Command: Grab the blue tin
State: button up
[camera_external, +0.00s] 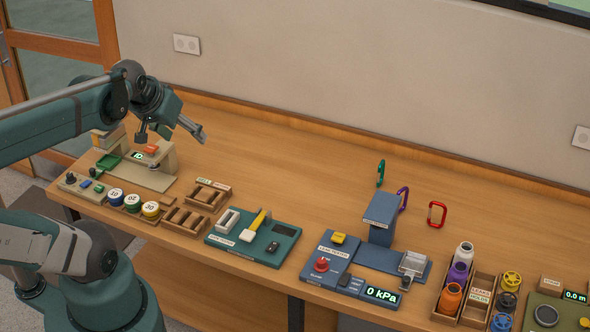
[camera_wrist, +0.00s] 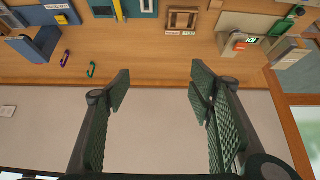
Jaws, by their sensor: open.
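The blue tin (camera_external: 116,196) is a small round tin with a white numbered lid. It stands at the left end of a row on the bench in the external view, beside a green tin (camera_external: 132,202) and a yellow tin (camera_external: 151,210). My gripper (camera_external: 172,134) is open and empty, raised above the bench behind the tins, near the beige device. In the wrist view my gripper (camera_wrist: 158,82) shows its two textured fingers spread apart with nothing between them. I cannot make out the blue tin in the wrist view.
The beige device with a display (camera_external: 160,160) stands behind the tins. The blue leak tester (camera_external: 330,262), carabiners (camera_external: 437,214) and bottles (camera_external: 450,298) are farther right. The back of the bench is mostly clear.

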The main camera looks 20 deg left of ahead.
jog(key=shift+a, duration=0.1)
jog(key=n+g+b, duration=0.5)
jog(key=n+g, duration=0.2)
jog(key=n, duration=1.1)
send_over(114, 192)
jog(key=f, duration=2.6)
jog(key=shift+d+f, duration=0.2)
jog(key=shift+s+a+f, duration=0.1)
jog(key=shift+a+f, duration=0.15)
jog(key=shift+f, duration=0.1)
jog(key=shift+f, duration=1.2)
